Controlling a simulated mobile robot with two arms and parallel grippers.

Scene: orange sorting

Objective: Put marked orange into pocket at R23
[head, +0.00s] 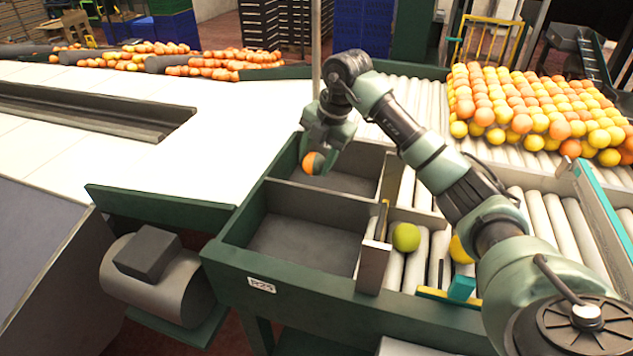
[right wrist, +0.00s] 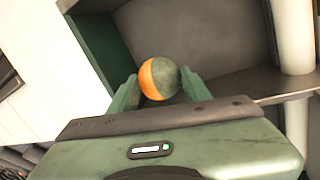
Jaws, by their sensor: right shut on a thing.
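The marked orange (head: 312,163), part orange and part dark green, is held between the fingers of my right gripper (head: 322,158). In the right wrist view the orange (right wrist: 158,79) sits between the two green fingertips (right wrist: 160,88). In the head view, the gripper holds it over the far pocket (head: 345,182) of the green sorting frame. The near pocket (head: 300,245) carries a label reading like R23 (head: 262,285) on its front wall and looks empty. My left gripper is not in view.
A green fruit (head: 405,237) and a yellow fruit (head: 460,249) lie on the rollers right of the near pocket. A divider (head: 320,205) separates the two pockets. A large pile of oranges (head: 535,110) stands at the back right. A white surface (head: 170,150) lies left.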

